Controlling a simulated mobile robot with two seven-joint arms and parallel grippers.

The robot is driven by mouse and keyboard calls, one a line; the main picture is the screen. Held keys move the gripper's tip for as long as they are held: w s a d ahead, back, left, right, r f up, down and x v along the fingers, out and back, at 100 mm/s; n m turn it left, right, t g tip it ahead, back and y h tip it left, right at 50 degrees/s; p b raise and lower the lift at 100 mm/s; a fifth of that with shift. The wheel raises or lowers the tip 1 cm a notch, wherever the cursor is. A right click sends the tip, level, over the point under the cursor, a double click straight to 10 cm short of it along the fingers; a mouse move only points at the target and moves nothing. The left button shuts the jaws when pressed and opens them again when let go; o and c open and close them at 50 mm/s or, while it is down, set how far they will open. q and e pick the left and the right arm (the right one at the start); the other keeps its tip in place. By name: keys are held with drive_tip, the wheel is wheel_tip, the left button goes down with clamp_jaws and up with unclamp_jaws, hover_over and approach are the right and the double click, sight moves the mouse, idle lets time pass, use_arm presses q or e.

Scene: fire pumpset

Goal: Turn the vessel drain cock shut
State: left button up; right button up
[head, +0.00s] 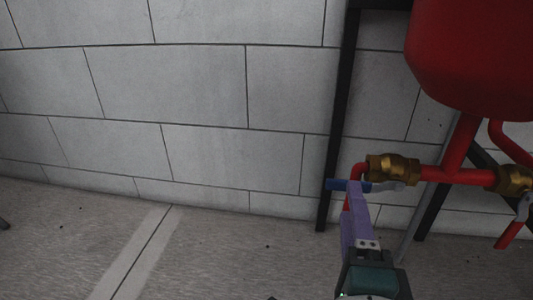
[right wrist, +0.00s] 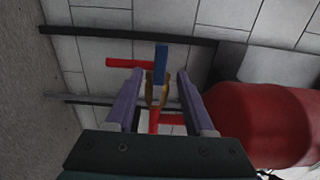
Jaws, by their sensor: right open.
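The vessel drain cock is a brass valve (head: 392,168) on the red pipe below the red vessel (head: 470,60). Its lever has a blue grip (head: 347,185) that points left in the head view. My right gripper (head: 357,190) has purple fingers and is at the lever; the fingers overlap part of it in the head view. In the right wrist view the fingers (right wrist: 152,90) are apart, with the blue grip (right wrist: 161,62) and brass body (right wrist: 157,92) seen between and beyond them. I cannot tell whether a finger touches the lever. My left gripper is not in view.
A second brass valve (head: 514,179) with a grey lever sits to the right on the same red pipe. A black frame post (head: 338,130) stands just left of the cock, before a pale block wall (head: 200,90). The floor (head: 220,250) at left is clear.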

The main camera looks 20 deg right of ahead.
sight(363, 186)
drive_tip(key=b+x, duration=0.1)
drive_tip(key=x, duration=0.4)
drive_tip(key=shift+w+d, duration=0.15)
drive_tip(key=shift+w, duration=0.25)
clamp_jaws()
idle(1.0)
